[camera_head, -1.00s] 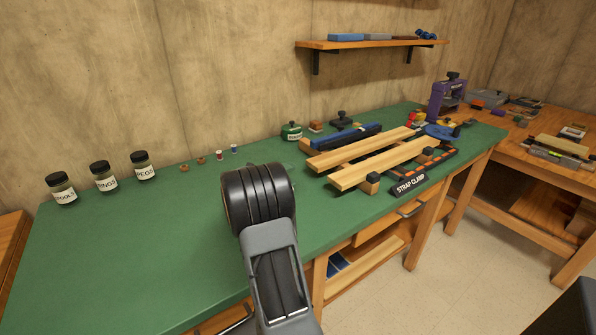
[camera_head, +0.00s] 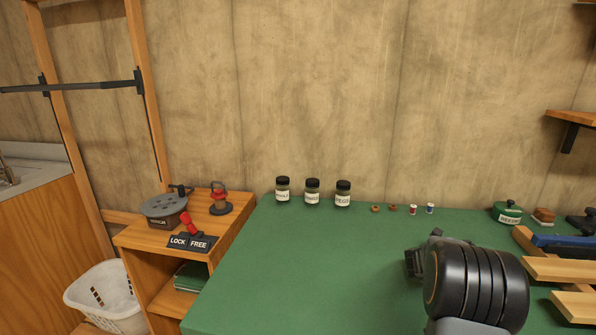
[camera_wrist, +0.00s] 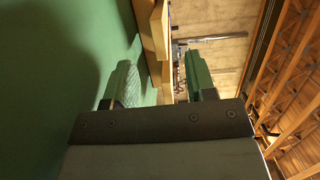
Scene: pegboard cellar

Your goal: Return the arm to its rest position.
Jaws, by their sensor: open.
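My gripper (camera_wrist: 160,78) shows in the wrist view with its two green-padded fingers spread apart. Nothing is held between them. The green bench top (camera_wrist: 55,60) lies to the left in that view, and wooden bars (camera_wrist: 158,35) show beyond the fingers. In the head view my arm is at the lower right, over the green bench top (camera_head: 300,265). Its thick black joint faces the camera and hides most of what lies beyond it, so the fingers cannot be made out there.
Three labelled jars (camera_head: 312,192) and small spools (camera_head: 413,209) stand along the bench's back. Wooden bars (camera_head: 560,270) and a green tin (camera_head: 508,212) are at the right. A wooden cabinet (camera_head: 170,238) with a LOCK/FREE sign (camera_head: 192,243) stands left, a white basket (camera_head: 105,300) beside it. The bench's middle is clear.

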